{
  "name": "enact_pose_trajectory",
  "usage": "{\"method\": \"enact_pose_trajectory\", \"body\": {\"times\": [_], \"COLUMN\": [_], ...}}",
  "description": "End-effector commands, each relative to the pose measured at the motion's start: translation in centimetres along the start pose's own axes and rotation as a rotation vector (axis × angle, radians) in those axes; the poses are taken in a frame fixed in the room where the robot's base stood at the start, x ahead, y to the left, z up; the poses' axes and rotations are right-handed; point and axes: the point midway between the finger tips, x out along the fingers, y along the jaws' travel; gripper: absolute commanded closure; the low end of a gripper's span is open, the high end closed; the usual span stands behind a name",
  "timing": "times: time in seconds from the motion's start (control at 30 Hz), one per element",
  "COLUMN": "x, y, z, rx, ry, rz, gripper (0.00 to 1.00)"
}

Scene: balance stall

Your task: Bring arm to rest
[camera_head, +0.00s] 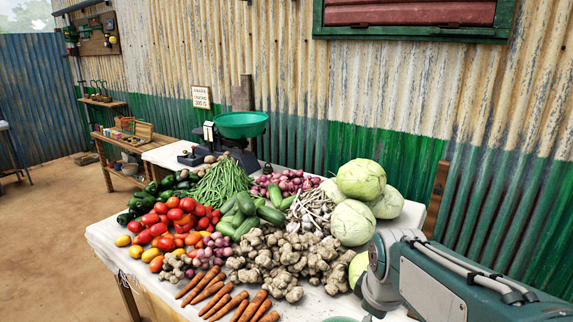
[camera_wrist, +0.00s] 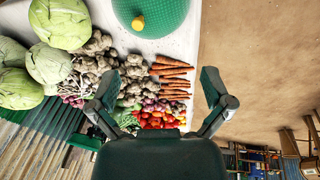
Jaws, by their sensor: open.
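My arm (camera_head: 440,280) reaches in from the lower right in the head view, beside the near right part of the vegetable table. My gripper (camera_wrist: 160,84) is not seen in the head view. In the wrist view its two fingers are spread wide, with nothing between them. The table's produce shows beyond and between the fingers, apart from them.
The table (camera_head: 112,238) is crowded with tomatoes (camera_head: 175,212), ginger (camera_head: 290,255), carrots (camera_head: 215,292) and cabbages (camera_head: 352,222). A balance with a green pan (camera_head: 241,125) stands behind. A green rounded object (camera_wrist: 160,12) tops the wrist view. Bare ground lies left.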

Motion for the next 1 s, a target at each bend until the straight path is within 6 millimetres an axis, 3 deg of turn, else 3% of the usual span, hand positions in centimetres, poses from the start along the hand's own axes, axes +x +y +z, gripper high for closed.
{"method": "enact_pose_trajectory", "body": {"times": [0.3, 0.6, 1.0], "x": [-4.2, -5.9, -6.0], "y": [-4.4, -8.2, -9.1], "z": [3.6, 6.6, 7.3], "rx": [0.430, 0.798, 0.894], "ry": [0.094, 0.195, 0.219], "rz": [0.077, 0.106, 0.106], "gripper": [0.00, 0.00, 0.00]}}
